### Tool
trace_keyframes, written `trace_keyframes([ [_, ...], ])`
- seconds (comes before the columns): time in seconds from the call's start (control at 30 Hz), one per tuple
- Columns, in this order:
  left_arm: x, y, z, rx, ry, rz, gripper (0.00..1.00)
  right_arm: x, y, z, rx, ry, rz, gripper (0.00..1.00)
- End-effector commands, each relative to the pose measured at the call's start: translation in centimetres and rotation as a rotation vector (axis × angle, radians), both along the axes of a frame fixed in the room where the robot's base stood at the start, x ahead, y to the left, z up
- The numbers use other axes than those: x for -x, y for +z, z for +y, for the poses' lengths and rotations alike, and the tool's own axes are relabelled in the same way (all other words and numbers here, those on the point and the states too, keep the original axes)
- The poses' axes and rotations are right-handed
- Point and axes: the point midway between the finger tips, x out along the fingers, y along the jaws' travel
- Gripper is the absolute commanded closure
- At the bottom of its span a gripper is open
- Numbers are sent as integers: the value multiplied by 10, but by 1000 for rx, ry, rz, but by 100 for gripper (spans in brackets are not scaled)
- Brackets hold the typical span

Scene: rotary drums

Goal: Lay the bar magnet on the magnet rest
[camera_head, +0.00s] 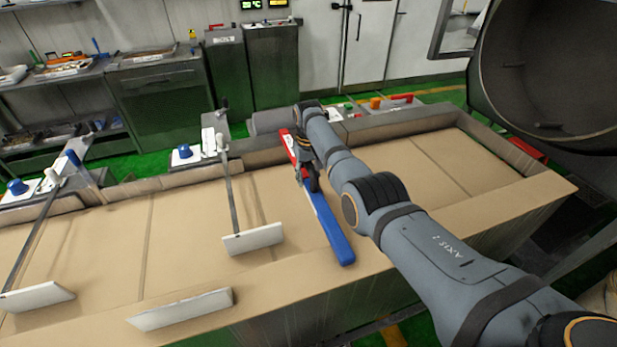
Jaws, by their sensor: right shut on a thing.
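The bar magnet (330,228) is long, with a red far end and a blue near end. It is in my right gripper (309,178), which is shut around its middle. The magnet slants over the tan, walled bed, with its blue end toward the front rim. I cannot tell how high it is above the bed. The arm hides part of the magnet's right side. I cannot make out the magnet rest for certain. My left gripper is not in view.
The tan bed (190,225) has raised rims. A large dark drum (545,70) stands at upper right. The bed's right part is clear.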

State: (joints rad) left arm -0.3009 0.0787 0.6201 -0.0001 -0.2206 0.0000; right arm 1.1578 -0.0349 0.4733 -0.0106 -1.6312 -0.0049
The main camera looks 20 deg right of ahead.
Motion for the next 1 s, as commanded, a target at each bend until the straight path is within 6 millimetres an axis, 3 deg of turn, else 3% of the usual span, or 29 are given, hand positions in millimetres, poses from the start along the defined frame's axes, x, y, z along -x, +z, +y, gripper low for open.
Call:
trace_keyframes([
  [0.03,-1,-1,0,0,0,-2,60,0,-1,0,0,0,0,60],
  [0.2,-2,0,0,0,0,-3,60,0,-1,0,0,0,0,40],
  [0.57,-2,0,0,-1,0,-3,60,-1,7,0,0,0,-3,40],
  [1.0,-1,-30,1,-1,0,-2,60,-1,102,0,0,0,-4,40],
])
